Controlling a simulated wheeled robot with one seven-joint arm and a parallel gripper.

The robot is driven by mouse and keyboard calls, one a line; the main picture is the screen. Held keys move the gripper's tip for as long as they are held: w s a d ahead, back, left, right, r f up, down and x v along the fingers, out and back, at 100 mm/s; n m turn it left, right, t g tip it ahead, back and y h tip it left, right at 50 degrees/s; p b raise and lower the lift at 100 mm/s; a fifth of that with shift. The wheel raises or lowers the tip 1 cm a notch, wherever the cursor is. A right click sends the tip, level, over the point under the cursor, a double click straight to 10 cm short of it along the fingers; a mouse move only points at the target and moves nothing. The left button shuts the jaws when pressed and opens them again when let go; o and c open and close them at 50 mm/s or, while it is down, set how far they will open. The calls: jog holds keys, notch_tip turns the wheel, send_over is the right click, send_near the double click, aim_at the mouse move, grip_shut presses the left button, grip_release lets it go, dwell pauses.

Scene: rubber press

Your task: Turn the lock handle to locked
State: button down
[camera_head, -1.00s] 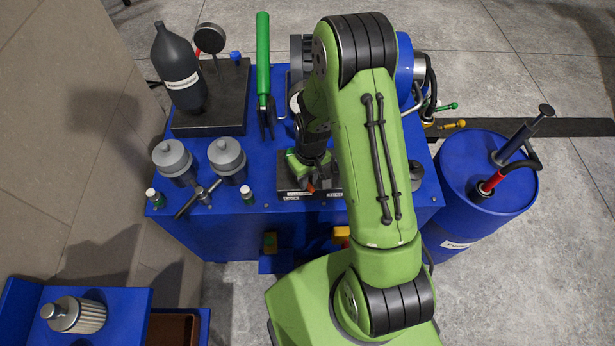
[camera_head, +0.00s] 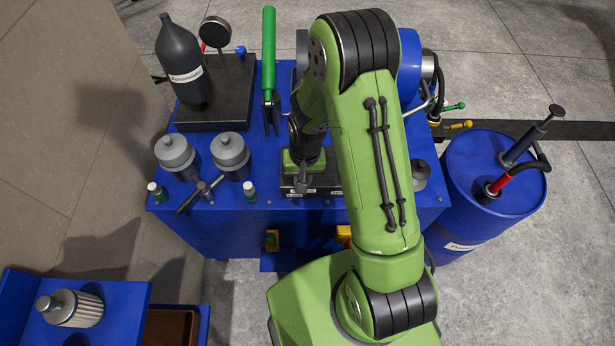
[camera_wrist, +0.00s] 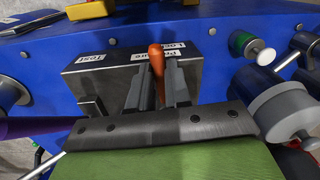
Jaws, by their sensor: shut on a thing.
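The lock handle (camera_wrist: 156,57) has an orange tip. It shows in the wrist view, between the grey fingers of my gripper (camera_wrist: 153,84). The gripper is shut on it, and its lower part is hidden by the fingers. The handle stands over a metal block (camera_wrist: 112,76) with white labels; one reads "Test" and another (camera_wrist: 176,50), partly covered by the handle's tip, is hard to read. In the head view my gripper (camera_head: 303,183) is at the front edge of the block, and the handle is hidden there.
The block sits on a blue cabinet (camera_head: 300,230). Two grey capped cylinders (camera_head: 177,153) and a T-handled tool (camera_head: 201,195) are to its left. A green-handled tool (camera_head: 268,60) stands behind. A blue drum (camera_head: 490,190) is at the right.

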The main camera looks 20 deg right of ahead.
jog(key=a+m, duration=0.1)
jog(key=m, duration=0.1)
jog(key=w+a+m+b, duration=0.1)
jog(key=m, duration=0.1)
jog(key=shift+a, duration=0.15)
jog(key=shift+w+a+m, duration=0.25)
jog(key=shift+a+m, duration=0.05)
jog(key=shift+m, duration=0.45)
jog(key=shift+w+a+m, duration=0.2)
jog(key=shift+a+m, duration=0.05)
jog(key=shift+m, duration=0.5)
jog(key=c, duration=1.1)
grip_release()
jog(key=shift+r, duration=0.1)
jog(key=r+p, duration=0.1)
jog(key=r, duration=0.4)
jog(key=r+p, duration=0.1)
jog(key=r, duration=0.4)
jog(key=r+p, duration=0.1)
jog(key=r, duration=0.4)
jog(key=shift+s+d+r, duration=0.3)
jog(key=shift+s, duration=0.1)
